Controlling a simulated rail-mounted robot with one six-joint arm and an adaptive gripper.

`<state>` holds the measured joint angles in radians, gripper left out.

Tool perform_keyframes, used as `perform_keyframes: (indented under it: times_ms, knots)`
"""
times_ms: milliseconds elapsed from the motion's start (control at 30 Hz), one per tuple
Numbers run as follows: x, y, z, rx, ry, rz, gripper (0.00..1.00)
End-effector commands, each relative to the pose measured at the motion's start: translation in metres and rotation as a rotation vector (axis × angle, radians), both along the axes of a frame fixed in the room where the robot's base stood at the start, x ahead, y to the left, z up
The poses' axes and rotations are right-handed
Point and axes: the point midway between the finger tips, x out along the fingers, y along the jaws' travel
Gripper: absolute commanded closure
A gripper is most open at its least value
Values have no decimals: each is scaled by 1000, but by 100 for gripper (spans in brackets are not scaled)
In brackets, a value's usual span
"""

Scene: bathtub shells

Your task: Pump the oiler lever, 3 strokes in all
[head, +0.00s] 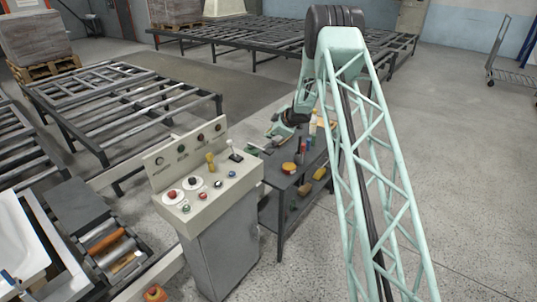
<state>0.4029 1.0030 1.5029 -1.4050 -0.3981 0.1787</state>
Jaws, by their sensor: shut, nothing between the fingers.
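My mint-green arm reaches from the front right over to the dark workbench. My gripper (262,147) is small and far away at the bench's left end, just behind the control console; it looks shut, with nothing visible in it. I cannot make out an oiler lever for certain. A small upright lever with a dark top (232,148) stands at the console's back right corner, in front of and left of my gripper. A yellow handle-like part (210,160) stands left of it. I cannot tell whether my gripper touches anything.
The grey control console (225,200) carries several buttons and dials. The workbench (283,183) holds tins, tools and yellow items on top and on its lower shelf. Roller tables (120,98) stand at left, and a white tub shell (20,250) lies front left.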

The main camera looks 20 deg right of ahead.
Motion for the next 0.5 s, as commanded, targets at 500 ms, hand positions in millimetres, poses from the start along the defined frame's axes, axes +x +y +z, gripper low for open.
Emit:
perform_keyframes:
  times_ms: [500]
  knots:
    - [0,0,-27,0,0,0,100]
